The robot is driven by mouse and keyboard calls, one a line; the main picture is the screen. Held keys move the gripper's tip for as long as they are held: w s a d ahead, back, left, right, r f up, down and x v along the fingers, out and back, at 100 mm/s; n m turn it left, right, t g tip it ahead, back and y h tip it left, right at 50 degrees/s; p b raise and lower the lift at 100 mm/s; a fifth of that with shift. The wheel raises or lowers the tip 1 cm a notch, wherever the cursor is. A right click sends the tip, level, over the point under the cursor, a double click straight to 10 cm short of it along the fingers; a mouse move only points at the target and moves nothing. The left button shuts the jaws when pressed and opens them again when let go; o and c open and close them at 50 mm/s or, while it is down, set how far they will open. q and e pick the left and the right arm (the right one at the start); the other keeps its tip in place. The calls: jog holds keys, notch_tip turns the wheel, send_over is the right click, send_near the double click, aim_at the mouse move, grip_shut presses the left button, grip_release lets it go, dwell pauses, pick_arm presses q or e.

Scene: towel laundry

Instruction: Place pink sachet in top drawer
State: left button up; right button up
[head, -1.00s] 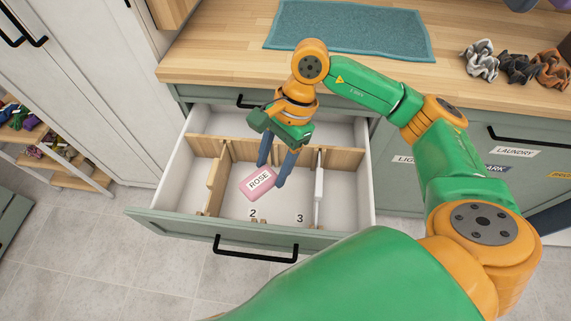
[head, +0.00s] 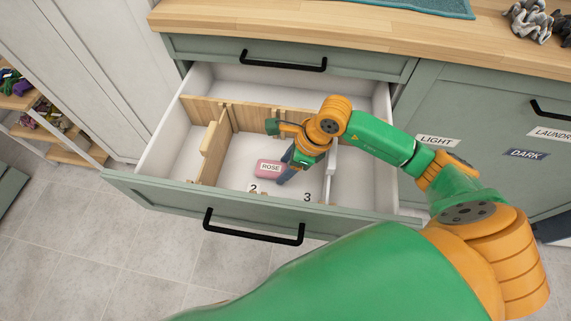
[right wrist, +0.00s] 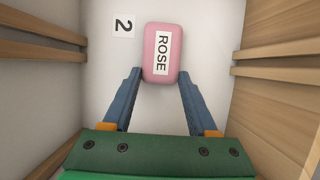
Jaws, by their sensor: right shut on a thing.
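The pink sachet (head: 270,176), labelled ROSE, is at compartment 2 of the open drawer (head: 250,225). My right gripper (head: 283,174) points down into this drawer and is shut on the near end of the sachet, which also shows in the right wrist view (right wrist: 162,78) between the fingertips (right wrist: 160,76). Whether the sachet still touches the drawer floor I cannot tell. Above the open drawer, the top drawer (head: 200,48) is closed, with a black handle (head: 284,62). My left gripper is not in view.
Wooden dividers (head: 212,150) split the open drawer, and a white upright item (head: 331,168) stands to the right of my gripper. The worktop (head: 330,25) carries a teal mat (head: 430,6) and dark scrunchies (head: 530,20). Cabinet fronts labelled LIGHT and DARK are at right.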

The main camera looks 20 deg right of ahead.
jog(key=shift+f, duration=0.1)
jog(key=o, duration=1.3)
jog(key=shift+d+r, duration=0.15)
jog(key=shift+r, duration=0.35)
jog(key=p+v, duration=0.1)
jog(key=v, duration=1)
jog(key=shift+s+r, duration=0.1)
jog(key=shift+s, duration=0.1)
